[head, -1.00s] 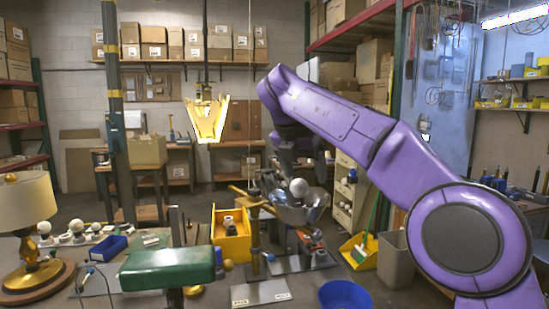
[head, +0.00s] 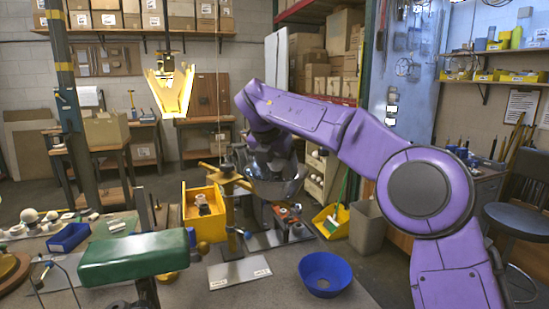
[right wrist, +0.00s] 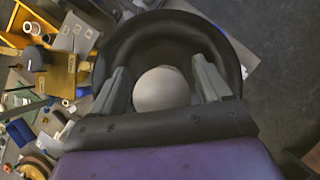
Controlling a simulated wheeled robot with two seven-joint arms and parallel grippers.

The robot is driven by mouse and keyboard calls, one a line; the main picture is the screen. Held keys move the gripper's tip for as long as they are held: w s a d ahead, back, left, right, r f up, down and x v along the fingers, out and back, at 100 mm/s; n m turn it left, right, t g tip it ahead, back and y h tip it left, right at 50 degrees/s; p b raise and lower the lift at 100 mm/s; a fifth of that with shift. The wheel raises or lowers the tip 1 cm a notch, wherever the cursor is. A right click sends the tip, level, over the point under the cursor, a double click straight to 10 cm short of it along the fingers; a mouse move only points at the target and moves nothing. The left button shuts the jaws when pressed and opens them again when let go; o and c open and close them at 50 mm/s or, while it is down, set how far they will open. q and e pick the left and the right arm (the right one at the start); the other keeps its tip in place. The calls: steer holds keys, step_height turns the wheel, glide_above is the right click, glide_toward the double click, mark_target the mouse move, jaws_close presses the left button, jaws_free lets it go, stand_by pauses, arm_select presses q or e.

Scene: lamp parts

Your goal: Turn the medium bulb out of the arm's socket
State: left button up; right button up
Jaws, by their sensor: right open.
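The bulb (right wrist: 162,88), round and white, shows in the right wrist view, with a dark round shade (right wrist: 103,72) around it. In the head view the shade is a grey metal bowl (head: 277,188) at the end of the brass-coloured arm (head: 222,172); the bulb is hidden there behind my gripper. My right gripper (head: 268,160) points down into the bowl. In the right wrist view its open fingers (right wrist: 162,80) stand on either side of the bulb; I cannot tell if they touch it. The socket is hidden. My left gripper is not in view.
A yellow bin (head: 204,222) stands left of the lamp arm and a blue bowl (head: 325,274) in front of it. A green padded block (head: 135,257) is at the front left. Several bulbs (head: 29,216) stand at far left. A lit yellow lamp (head: 172,92) hangs above.

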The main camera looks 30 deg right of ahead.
steer(key=shift+s, duration=0.2)
steer(key=shift+w, duration=0.1)
steer(key=c, duration=0.9)
steer(key=shift+f+n+t+b, duration=0.15)
steer(key=shift+n+t+b, duration=0.15)
steer(key=shift+n+b, duration=0.25)
steer(key=shift+n+t+y, duration=0.4)
steer(key=shift+n+y, duration=0.2)
steer(key=shift+n, duration=0.35)
steer(key=n, duration=0.1)
steer(key=n+y, duration=0.1)
steer(key=shift+w+a+r+n+t+p, duration=0.15)
steer(key=shift+r+n+t+p, duration=0.15)
steer(key=shift+n+t+p, duration=0.1)
steer(key=shift+n, duration=0.4)
steer(key=shift+f+y, duration=0.1)
steer(key=shift+y, duration=0.2)
